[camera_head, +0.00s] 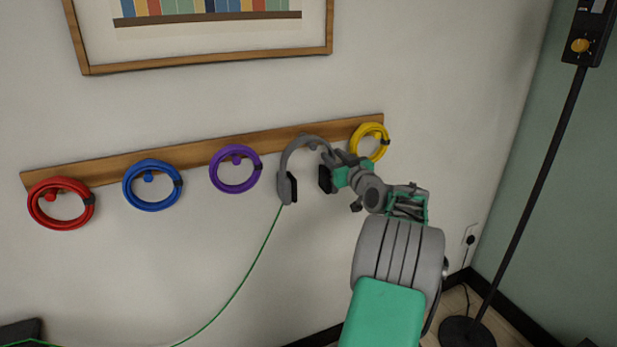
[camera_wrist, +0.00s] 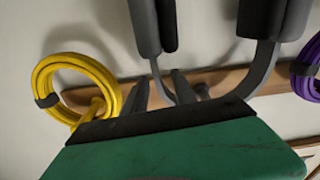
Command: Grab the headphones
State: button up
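The grey headphones (camera_head: 287,187) hang on the wooden rail on the wall, headband up and ear cups down, with a green cable trailing from the left cup. My gripper (camera_head: 329,157) is at the upper right part of the headband. In the wrist view, which is turned over, the headphones' cups (camera_wrist: 265,18) are at the top. There my gripper's fingers (camera_wrist: 160,92) stand apart, with one thin side of the headband seeming to lie between them. I cannot tell whether they touch it.
A yellow coil (camera_head: 370,141) hangs close on the right of my gripper. Purple (camera_head: 236,186), blue (camera_head: 152,204) and red (camera_head: 60,221) coils hang along the rail (camera_head: 110,165) to the left. A framed picture (camera_head: 205,57) is above.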

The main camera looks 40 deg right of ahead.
jog(key=shift+x, duration=1.05)
grip_shut()
dwell(0.5)
